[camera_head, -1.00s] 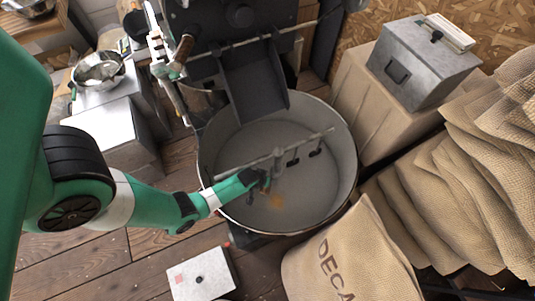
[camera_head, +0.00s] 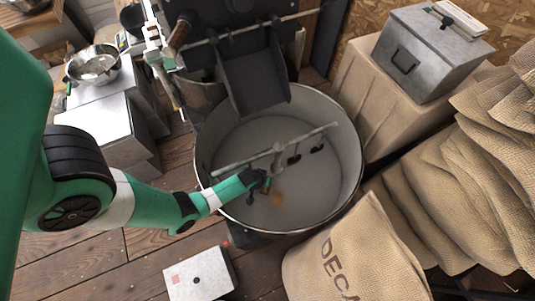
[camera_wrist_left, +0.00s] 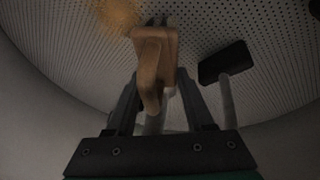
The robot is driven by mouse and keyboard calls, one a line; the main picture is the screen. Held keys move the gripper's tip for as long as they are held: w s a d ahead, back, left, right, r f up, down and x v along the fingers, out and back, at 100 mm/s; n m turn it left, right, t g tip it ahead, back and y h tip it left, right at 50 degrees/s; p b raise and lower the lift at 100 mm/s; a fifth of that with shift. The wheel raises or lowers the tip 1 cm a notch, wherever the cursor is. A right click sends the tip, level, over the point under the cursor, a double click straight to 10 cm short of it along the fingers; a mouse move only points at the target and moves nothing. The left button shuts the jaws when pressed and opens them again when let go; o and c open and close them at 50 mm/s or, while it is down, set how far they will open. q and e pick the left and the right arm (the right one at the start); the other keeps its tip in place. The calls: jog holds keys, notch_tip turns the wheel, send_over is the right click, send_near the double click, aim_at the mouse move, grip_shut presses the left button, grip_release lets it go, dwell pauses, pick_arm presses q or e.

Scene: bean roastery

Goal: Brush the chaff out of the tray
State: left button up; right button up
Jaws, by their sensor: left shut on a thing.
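The round metal tray (camera_head: 349,150) has a pale perforated floor and high walls. A small tan patch of chaff (camera_head: 277,198) lies on its floor near the front; it also shows in the left wrist view (camera_wrist_left: 118,12) at the upper left. My left gripper (camera_head: 264,184) reaches down inside the tray, just left of the patch. It is shut on a brush with a wooden handle (camera_wrist_left: 153,65), seen between the fingers in the left wrist view. The brush's bristle end is dark and partly hidden. My right gripper is not in view.
A stirring bar (camera_head: 310,136) with dark paddles crosses the tray close to my gripper. A dark chute (camera_head: 255,80) overhangs the back rim. Burlap sacks (camera_head: 350,255) crowd the front right. A white box (camera_head: 200,275) stands front left.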

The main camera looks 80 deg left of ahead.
pick_arm(q)
jog(key=shift+f+b, duration=0.9)
jog(key=shift+f, duration=0.05)
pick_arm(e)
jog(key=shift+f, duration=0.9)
pick_arm(q)
jog(key=shift+w+d+r, duration=0.1)
jog(key=shift+w+d, duration=0.1)
jog(key=shift+d, duration=0.8)
jog(key=shift+w+d, duration=0.15)
jog(key=shift+d, duration=0.85)
jog(key=shift+w+d, duration=0.15)
jog(key=shift+d, duration=0.7)
jog(key=shift+w+d, duration=0.15)
jog(key=shift+d, duration=0.7)
jog(key=shift+w+d, duration=0.2)
jog(key=shift+d, duration=1.05)
jog(key=shift+w+r, duration=0.15)
jog(key=shift+w, duration=0.05)
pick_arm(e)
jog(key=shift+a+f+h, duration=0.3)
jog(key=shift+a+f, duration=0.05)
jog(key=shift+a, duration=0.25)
